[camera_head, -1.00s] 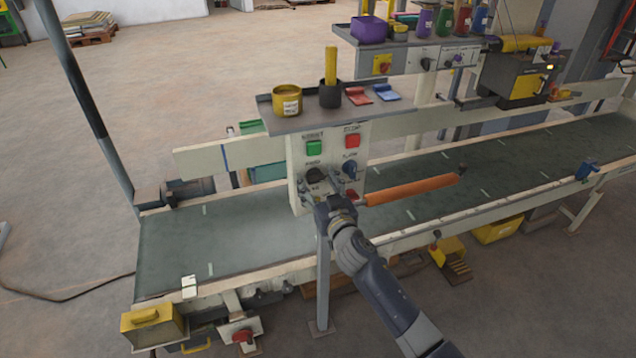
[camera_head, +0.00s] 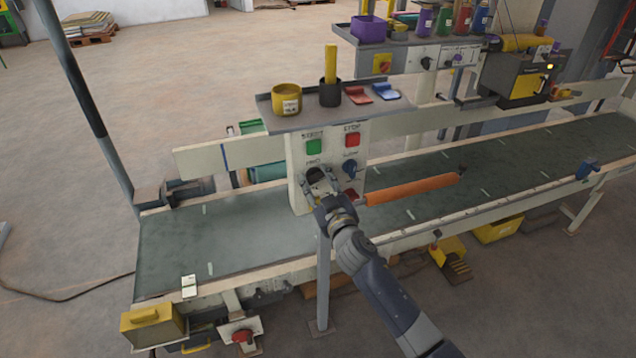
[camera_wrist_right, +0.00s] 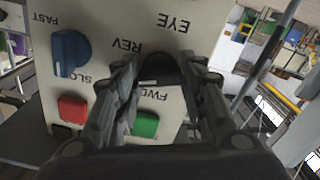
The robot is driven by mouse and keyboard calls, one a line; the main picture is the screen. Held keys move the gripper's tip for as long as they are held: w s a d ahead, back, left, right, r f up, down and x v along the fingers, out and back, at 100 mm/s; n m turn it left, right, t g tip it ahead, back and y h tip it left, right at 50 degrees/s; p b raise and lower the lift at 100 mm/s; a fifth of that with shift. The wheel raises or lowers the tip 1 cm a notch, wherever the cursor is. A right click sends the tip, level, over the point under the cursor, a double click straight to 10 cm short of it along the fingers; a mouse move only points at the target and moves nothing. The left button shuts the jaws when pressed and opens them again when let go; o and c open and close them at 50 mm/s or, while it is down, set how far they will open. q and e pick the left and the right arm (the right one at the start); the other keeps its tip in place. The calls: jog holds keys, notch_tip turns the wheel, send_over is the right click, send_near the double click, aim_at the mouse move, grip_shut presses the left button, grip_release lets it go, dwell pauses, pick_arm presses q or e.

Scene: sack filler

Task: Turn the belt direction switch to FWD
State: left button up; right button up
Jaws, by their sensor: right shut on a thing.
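The belt direction switch (camera_wrist_right: 160,68) is a black knob on the pale control panel (camera_head: 298,185). In the right wrist view it sits between REV and FWD labels, which appear upside down. My right gripper (camera_head: 320,181) is at the panel, with its fingers on both sides of the knob and shut on it. The gripper also shows in the wrist view (camera_wrist_right: 165,85). It partly hides the knob, and I cannot tell clearly which way the knob points. My left gripper is not in view.
Above the switch are a green button (camera_head: 314,147) and a red button (camera_head: 352,140). A blue knob (camera_head: 349,168) is close to its right. A shelf (camera_head: 300,122) with cups tops the panel. An orange roller (camera_head: 412,189) lies right of my gripper, over the belt (camera_head: 235,235).

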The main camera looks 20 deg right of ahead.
jog(key=n, duration=0.3)
jog(key=shift+n, duration=0.4)
jog(key=n, duration=0.3)
jog(key=shift+n, duration=0.3)
jog(key=n, duration=0.6)
jog(key=shift+n, duration=0.3)
jog(key=o, duration=1.1)
jog(key=shift+c, duration=0.2)
jog(key=shift+s, duration=0.1)
jog(key=s, duration=1.2)
jog(key=shift+d, duration=0.2)
jog(key=shift+w, duration=0.1)
